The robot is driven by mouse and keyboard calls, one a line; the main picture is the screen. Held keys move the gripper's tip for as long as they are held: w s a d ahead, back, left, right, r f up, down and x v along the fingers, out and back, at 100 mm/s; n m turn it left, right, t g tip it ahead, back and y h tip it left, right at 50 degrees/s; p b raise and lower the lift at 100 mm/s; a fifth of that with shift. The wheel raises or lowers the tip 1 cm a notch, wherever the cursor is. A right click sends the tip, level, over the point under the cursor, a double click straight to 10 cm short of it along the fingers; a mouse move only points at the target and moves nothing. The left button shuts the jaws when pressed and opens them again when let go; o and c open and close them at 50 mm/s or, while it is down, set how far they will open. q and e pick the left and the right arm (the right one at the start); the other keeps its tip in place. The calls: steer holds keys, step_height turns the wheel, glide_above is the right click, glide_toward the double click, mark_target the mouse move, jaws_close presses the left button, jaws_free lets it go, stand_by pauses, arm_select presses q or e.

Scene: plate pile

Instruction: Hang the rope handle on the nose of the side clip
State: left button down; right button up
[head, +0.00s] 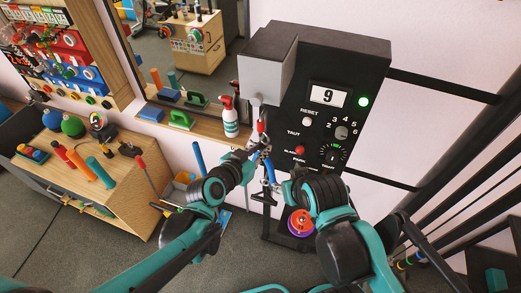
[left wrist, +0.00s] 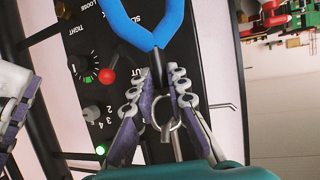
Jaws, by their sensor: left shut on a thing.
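The rope handle shows in the left wrist view as a thick blue loop (left wrist: 150,30) with a dark stem and a small metal ring (left wrist: 167,128). My left gripper (left wrist: 165,92) is shut on the stem, between loop and ring. In the head view my left gripper (head: 262,154) is in front of the black machine, with the blue handle (head: 269,170) hanging below it. A small red-tipped part (head: 262,126) is just above the gripper, under the grey box; I cannot tell whether it is the side clip. My right gripper (left wrist: 14,112) shows partly at the left wrist view's edge; its fingertips are unclear.
The black machine (head: 312,120) has a display reading 9, a green light, knobs and a red knob (head: 300,150). Its grey box (head: 266,68) juts out above my grippers.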

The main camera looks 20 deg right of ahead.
stand_by(0.4)
arm_select(q)
steer(key=c, duration=1.4)
jaws_free()
steer(key=v, duration=1.2)
steer(key=shift+a, duration=0.1)
